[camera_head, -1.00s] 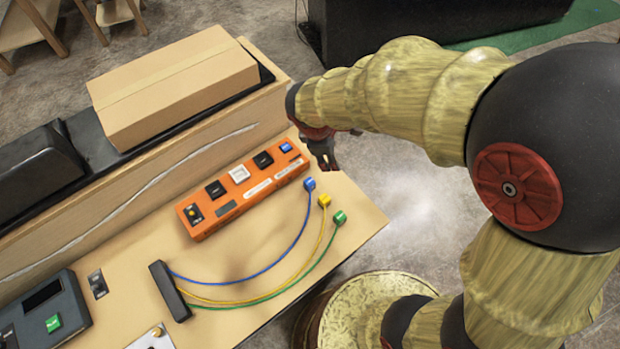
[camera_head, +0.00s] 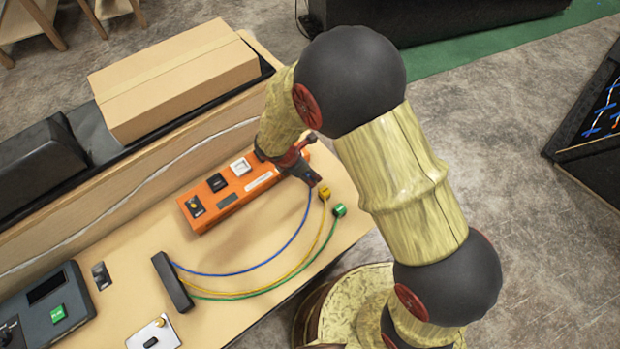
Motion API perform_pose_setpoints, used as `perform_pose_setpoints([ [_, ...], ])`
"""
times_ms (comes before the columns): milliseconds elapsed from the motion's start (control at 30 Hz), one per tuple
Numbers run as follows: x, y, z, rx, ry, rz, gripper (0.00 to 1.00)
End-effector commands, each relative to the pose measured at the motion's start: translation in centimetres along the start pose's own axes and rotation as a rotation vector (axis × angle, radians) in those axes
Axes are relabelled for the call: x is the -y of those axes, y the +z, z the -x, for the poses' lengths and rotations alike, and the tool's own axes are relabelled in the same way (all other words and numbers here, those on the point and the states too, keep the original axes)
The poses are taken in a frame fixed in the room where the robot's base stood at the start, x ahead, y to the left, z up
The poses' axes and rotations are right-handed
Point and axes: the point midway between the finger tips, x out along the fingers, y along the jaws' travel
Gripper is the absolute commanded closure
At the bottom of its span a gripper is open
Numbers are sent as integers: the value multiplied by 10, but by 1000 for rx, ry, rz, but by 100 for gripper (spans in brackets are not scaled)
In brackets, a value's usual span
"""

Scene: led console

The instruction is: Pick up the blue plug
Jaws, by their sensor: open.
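The blue cable (camera_head: 288,245) curves from the dark cable block (camera_head: 173,282) up to my gripper (camera_head: 312,180). The blue plug at its far end is hidden, or nearly so, behind my gripper. My gripper points down over that end, with its jaws open. I cannot tell whether the fingers stand around the plug or touch it. The yellow plug (camera_head: 324,192) and the green plug (camera_head: 339,210) lie just right of and below the gripper, on the ends of their own cables.
The orange console (camera_head: 228,199) with several sockets and buttons lies left of the gripper, its right end covered by my arm. A cardboard box (camera_head: 175,80) stands on the ledge behind. A grey device (camera_head: 45,312) sits at front left. The table's right edge is close.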

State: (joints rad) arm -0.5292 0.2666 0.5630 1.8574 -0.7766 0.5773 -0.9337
Motion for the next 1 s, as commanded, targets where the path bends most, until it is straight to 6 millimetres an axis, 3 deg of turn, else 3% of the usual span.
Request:
perform_pose_setpoints([
  [33, 1, -2, -12, 0, -2, 1, 56],
  [167, 1, -2, -28, -1, -1, 1, 56],
  [433, 0, -1, -29, -1, 0, 0, 57],
  [1000, 0, -1, -29, -1, 0, 0, 89],
])
